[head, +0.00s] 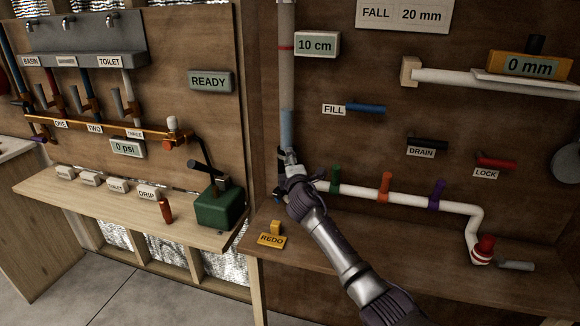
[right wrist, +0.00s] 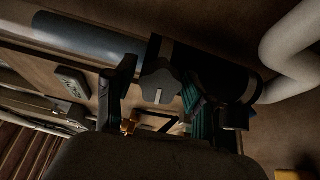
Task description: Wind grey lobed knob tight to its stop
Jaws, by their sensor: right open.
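The grey lobed knob (right wrist: 160,86) shows in the right wrist view, with a pale line on its face, in front of a dark fitting (right wrist: 240,77). My right gripper (right wrist: 163,98) is open, with one finger on each side of the knob; I cannot tell whether either finger touches it. In the head view my right gripper (head: 289,157) is at the lower end of the upright clear pipe (head: 286,85) and hides the knob. My left gripper is not in view.
A white pipe (head: 400,197) with green, orange and purple levers runs right from the gripper. The FILL handle (head: 365,108) is above it. A yellow REDO block (head: 271,240) and a green pump box (head: 219,207) stand below left. The right bench is mostly clear.

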